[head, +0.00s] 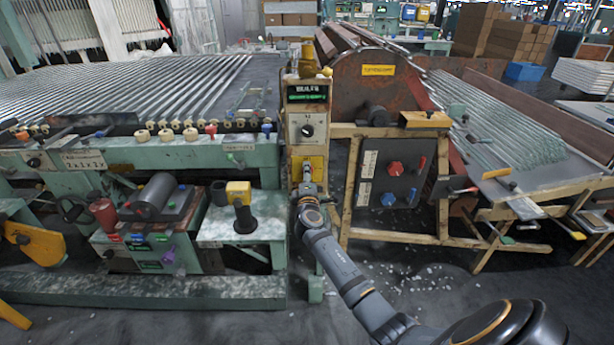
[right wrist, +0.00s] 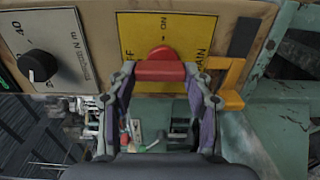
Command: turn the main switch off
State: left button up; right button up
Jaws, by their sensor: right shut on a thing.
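The main switch is a red handle (right wrist: 160,69) on a yellow plate (right wrist: 188,33) lettered MAIN, with ON and a partly hidden OFF, in the right wrist view. My right gripper (right wrist: 160,72) is shut on this red handle, with one finger on each side of it. In the head view the yellow plate (head: 320,163) is low on the front of a narrow control post, and my right gripper (head: 307,186) reaches it from below. The gripper covers the switch there. My left gripper is not in view.
A black dial (right wrist: 38,66) with a N m scale sits beside the yellow plate. An orange bracket (right wrist: 232,88) stands close to the right finger. A green display (head: 307,92) is higher on the post. A dark panel (head: 390,172) with red and blue knobs is to the right.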

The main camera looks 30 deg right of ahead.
jog(key=shift+f, duration=0.15)
jog(key=o, duration=1.1)
jog(key=shift+o, duration=0.3)
jog(key=v, duration=1.2)
jog(key=shift+s, duration=0.1)
